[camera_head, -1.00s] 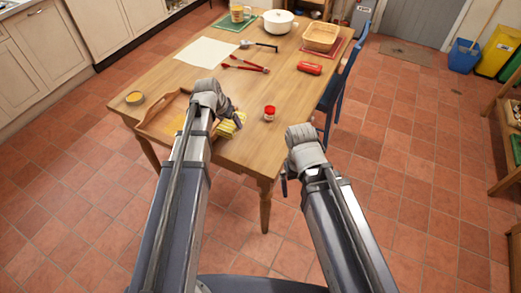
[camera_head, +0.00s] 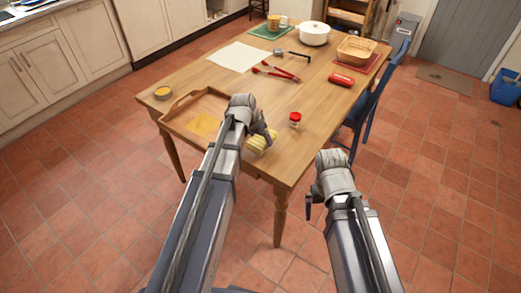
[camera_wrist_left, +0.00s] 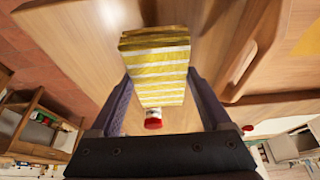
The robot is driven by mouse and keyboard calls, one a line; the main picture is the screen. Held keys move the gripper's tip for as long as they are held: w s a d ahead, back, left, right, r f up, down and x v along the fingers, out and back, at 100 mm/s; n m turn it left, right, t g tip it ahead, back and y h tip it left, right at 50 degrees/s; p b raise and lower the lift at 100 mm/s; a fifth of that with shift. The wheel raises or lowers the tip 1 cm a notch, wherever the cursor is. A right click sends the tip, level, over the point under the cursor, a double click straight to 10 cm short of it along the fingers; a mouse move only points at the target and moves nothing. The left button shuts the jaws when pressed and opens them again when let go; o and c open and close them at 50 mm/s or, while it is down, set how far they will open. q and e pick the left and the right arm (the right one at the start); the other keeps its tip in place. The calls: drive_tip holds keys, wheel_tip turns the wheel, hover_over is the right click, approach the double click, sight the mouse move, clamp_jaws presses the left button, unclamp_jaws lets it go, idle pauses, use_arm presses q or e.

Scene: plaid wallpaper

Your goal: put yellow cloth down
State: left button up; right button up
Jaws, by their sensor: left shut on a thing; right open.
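The yellow cloth (camera_head: 262,143) is folded, with white stripes. My left gripper (camera_head: 267,134) is shut on it at the near edge of the wooden table, just right of the wooden tray. In the left wrist view the cloth (camera_wrist_left: 158,65) sits between the two fingers (camera_wrist_left: 158,95). I cannot tell whether it touches the tabletop. My right gripper (camera_head: 312,205) is open and empty, out past the table's near right edge above the floor.
The wooden tray (camera_head: 172,122) holds a flat yellow patch. A red-lidded jar (camera_head: 295,120) stands right of the cloth. Red tongs (camera_head: 275,72), a red object (camera_head: 341,80), a basket (camera_head: 356,48) and a white pot (camera_head: 314,33) are farther back. A blue chair (camera_head: 372,105) stands at the right.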

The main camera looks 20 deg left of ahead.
sight(260, 144)
use_arm(q)
drive_tip(key=shift+f+b, duration=1.8)
drive_tip(key=shift+f, duration=0.1)
drive_tip(key=shift+f, duration=0.15)
drive_tip(key=o, duration=1)
drive_tip(key=shift+r, duration=0.2)
drive_tip(key=p+v, duration=1.1)
drive_tip(key=v, duration=0.1)
drive_tip(key=shift+w, duration=0.1)
